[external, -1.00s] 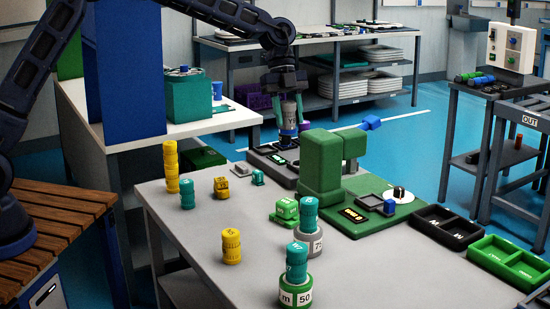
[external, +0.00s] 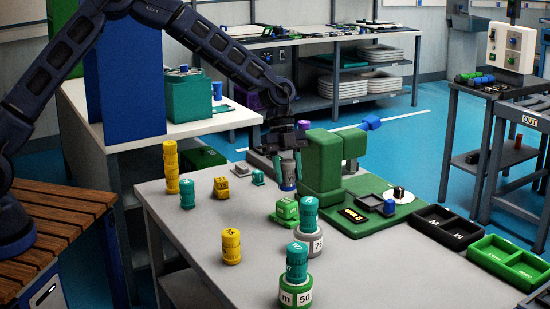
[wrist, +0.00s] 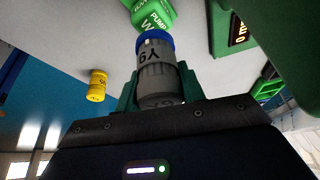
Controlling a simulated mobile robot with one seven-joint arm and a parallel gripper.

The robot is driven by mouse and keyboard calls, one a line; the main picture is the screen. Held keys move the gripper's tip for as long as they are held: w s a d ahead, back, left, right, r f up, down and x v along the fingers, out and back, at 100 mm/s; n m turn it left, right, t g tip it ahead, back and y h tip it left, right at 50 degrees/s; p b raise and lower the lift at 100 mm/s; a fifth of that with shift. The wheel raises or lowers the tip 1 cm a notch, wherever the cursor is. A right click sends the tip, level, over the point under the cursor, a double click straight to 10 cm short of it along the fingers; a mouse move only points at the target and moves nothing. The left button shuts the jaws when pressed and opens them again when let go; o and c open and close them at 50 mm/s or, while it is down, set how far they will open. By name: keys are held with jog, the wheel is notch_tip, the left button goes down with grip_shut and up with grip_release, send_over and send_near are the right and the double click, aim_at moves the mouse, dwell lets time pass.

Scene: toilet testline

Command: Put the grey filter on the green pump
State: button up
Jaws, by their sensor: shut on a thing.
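My gripper (external: 288,160) is shut on the grey filter (wrist: 160,78), a ribbed grey cylinder with dark lettering and a blue end. In the wrist view, the green fingers (wrist: 158,92) flank the filter, and its blue end points toward the green pump. The green pump (external: 285,209) is a small light-green block on the grey table; its lettered face also shows at the top of the wrist view (wrist: 154,14). In the external view, the filter hangs upright just behind and above the pump, partly hidden by the gripper. I cannot tell the exact gap between them.
A large green station block (external: 320,165) stands close on the right.

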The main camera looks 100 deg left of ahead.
aim_at(288, 183)
jog(key=shift+f, duration=1.75)
jog(key=shift+f, duration=0.1)
jog(key=o, duration=1)
